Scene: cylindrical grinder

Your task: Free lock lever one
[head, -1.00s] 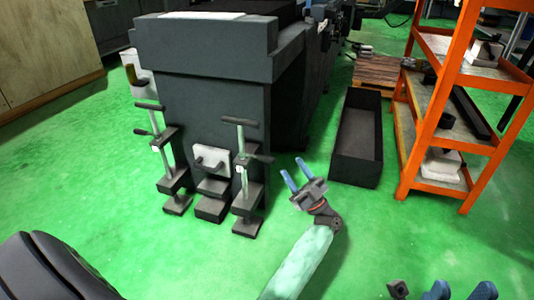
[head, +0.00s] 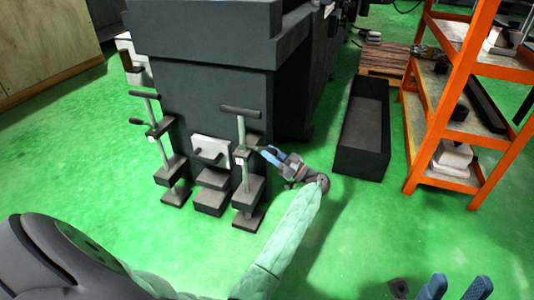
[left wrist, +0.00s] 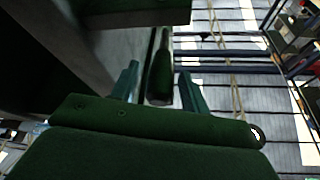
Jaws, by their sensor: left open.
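Two lever stands stand at the machine's end in the head view, each with a grey post, a dark top bar and a side lever. The left stand (head: 158,140) has its small side lever (head: 137,121) pointing left. My left gripper (head: 268,155) is beside the post of the right stand (head: 242,160), at side-lever height. Its fingers cover most of that stand's side lever. In the left wrist view, a dark rounded handle (left wrist: 160,75) lies between the spread fingers of the left gripper (left wrist: 157,88). Contact cannot be told. My right gripper (head: 455,288) shows spread blue fingertips at the bottom edge.
The dark machine body (head: 215,85) rises behind the stands, with a white plate (head: 210,146) between them. A long dark bin (head: 362,130) lies to the right, beside an orange shelf (head: 460,110). The green floor in front is clear.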

